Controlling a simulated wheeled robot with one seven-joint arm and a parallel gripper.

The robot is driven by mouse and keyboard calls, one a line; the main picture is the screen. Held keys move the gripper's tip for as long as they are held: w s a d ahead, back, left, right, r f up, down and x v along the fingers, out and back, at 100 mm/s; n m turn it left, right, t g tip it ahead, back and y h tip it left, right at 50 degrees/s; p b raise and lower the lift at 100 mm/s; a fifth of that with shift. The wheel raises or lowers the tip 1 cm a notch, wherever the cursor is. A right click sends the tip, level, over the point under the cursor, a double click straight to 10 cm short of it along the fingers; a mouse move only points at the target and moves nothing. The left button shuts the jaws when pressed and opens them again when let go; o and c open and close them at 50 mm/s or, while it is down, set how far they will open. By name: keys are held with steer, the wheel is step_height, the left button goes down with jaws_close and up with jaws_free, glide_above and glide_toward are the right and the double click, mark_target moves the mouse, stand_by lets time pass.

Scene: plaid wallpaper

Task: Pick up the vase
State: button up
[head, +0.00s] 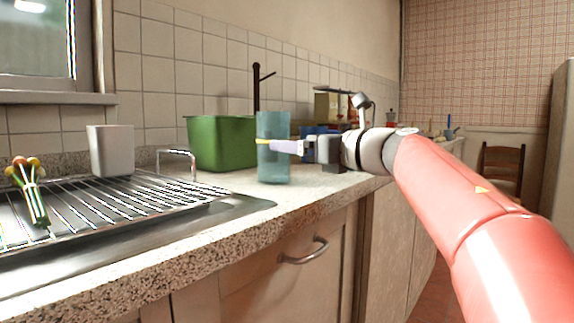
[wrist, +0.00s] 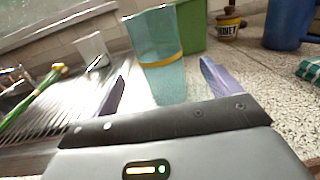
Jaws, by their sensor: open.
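The vase (head: 273,168) is a teal, see-through cylinder with a yellow band. It stands upright on the speckled counter, just right of the sink's drainer. In the wrist view, the vase (wrist: 158,50) is ahead, between the two finger lines. My gripper (head: 280,146) reaches in from the right at the upper half of the vase; a pale finger overlaps it in the head view. In the wrist view, my gripper (wrist: 163,80) is open, with one finger on each side and no clear contact. The far finger is hidden in the head view.
A green tub (head: 220,143) stands behind the vase. A grey cup (head: 110,151) and a flower bunch (head: 32,190) are on the metal rack (head: 120,205) to the left. A labelled jar (wrist: 229,22) and blue container (wrist: 288,22) stand at the right in the wrist view.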

steer(key=p+x, duration=0.1)
steer(key=x, duration=0.6)
steer(key=shift+w+a+f, duration=0.15)
steer(key=shift+w+a, duration=0.1)
steer(key=shift+a, duration=0.05)
steer(key=shift+c, duration=0.2)
steer(key=c, duration=1.2)
